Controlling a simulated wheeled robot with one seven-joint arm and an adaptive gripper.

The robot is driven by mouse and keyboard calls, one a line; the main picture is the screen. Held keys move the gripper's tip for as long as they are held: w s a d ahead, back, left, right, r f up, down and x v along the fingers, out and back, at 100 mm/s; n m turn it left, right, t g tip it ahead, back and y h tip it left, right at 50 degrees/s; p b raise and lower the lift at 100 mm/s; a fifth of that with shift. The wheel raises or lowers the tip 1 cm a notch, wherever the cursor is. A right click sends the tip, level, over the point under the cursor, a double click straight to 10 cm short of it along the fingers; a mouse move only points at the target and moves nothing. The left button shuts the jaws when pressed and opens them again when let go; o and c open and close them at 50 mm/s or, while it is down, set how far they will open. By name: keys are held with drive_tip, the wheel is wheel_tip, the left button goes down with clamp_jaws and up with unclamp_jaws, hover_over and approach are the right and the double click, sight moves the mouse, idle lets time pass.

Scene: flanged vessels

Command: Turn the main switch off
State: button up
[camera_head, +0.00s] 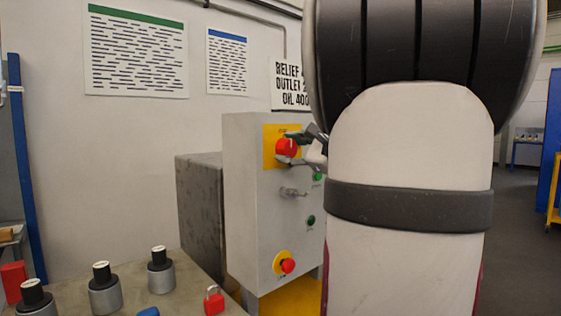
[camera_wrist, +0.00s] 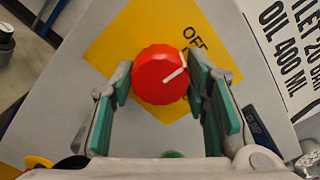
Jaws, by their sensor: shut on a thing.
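The main switch is a round red knob (camera_wrist: 158,75) on a yellow plate (camera_wrist: 112,42) marked "OFF" in the wrist view. Its white pointer line aims to the upper right there, below the "OFF" lettering; other lettering beside the right finger is mostly hidden. My gripper (camera_wrist: 160,88) is shut on the knob, one green-padded finger on each side. In the head view the red knob (camera_head: 286,149) sits high on the grey cabinet (camera_head: 245,200). My gripper (camera_head: 303,142) reaches it from the right, partly hidden by my arm.
The cabinet also bears a grey handle (camera_head: 291,192), green buttons (camera_head: 311,221) and a red button on yellow (camera_head: 287,266). A bench at lower left holds several black-topped cylinders (camera_head: 104,288) and a red padlock (camera_head: 213,301). My arm hides much of the right.

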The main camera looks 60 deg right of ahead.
idle(0.5)
drive_tip(key=o, duration=1.2)
drive_tip(key=shift+c, duration=0.2)
drive_tip(key=v, duration=1.2)
drive_tip(key=shift+f, duration=0.1)
